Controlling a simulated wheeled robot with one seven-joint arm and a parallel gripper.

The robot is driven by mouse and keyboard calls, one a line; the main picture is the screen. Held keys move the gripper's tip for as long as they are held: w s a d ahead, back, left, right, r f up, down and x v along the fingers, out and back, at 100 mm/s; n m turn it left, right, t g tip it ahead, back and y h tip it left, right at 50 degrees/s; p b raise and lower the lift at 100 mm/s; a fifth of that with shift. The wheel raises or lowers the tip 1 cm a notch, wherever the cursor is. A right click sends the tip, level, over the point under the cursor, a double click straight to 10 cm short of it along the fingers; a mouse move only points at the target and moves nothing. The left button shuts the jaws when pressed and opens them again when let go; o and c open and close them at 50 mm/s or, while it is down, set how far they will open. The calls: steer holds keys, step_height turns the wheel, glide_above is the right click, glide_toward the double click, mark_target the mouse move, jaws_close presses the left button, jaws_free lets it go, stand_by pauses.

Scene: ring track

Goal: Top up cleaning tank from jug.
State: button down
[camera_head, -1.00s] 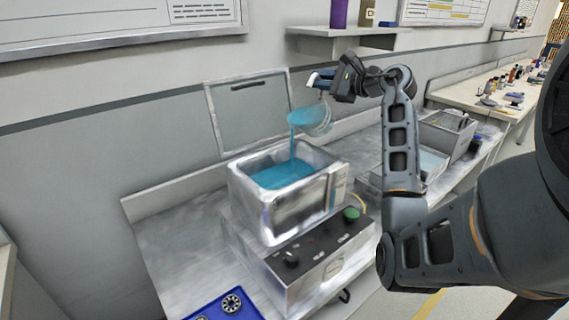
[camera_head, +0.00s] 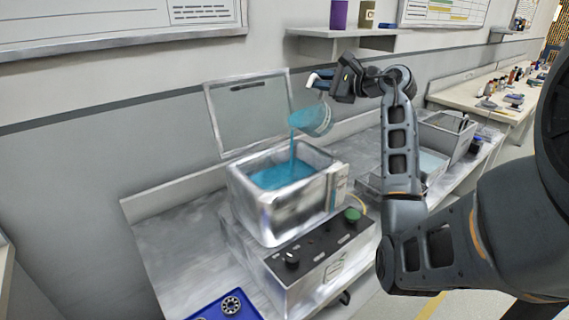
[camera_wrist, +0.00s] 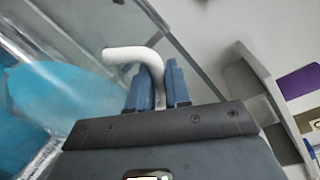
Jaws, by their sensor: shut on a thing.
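The jug (camera_head: 318,120) is clear with blue liquid in it, tilted above the tank, and a blue stream (camera_head: 292,150) falls from its lip. My gripper (camera_head: 325,80) is shut on the jug's handle; in the wrist view the white handle (camera_wrist: 128,54) shows between the blue fingertips (camera_wrist: 158,84). The cleaning tank (camera_head: 262,205) is a metal box with an open top, holding blue liquid (camera_head: 280,177). Its lid (camera_head: 250,115) stands raised behind it.
A control panel with a green knob (camera_head: 352,215) and a black knob (camera_head: 291,259) is on the tank's front. A blue tray (camera_head: 205,312) with metal rings lies at the front. A shelf (camera_head: 340,33) with containers hangs above. Grey bins (camera_head: 445,135) stand to the right.

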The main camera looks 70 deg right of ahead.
steer(key=shift+w+a+r+n+b, duration=0.15)
steer(key=shift+a+r+n+b, duration=0.05)
steer(key=shift+a+n+b, duration=0.5)
stand_by(2.0)
steer(key=d+m+p, duration=0.1)
steer(key=p, duration=0.1)
steer(key=d+m+p, duration=0.2)
steer(key=shift+s+f, duration=0.15)
steer(key=shift+s, duration=0.25)
steer(key=shift+f, duration=0.25)
steer(key=shift+s+d+f+m+y+p, duration=0.1)
steer(key=shift+d+m+y+p, duration=0.2)
steer(key=shift+d+m+p, duration=0.3)
steer(key=s+d+f+m+y, duration=0.1)
steer(key=d+f+m, duration=0.3)
steer(key=d+m, duration=0.2)
steer(key=shift+s+d+f+m+y, duration=0.3)
steer(key=shift+d+f+m, duration=0.05)
steer(key=shift+f+m, duration=0.05)
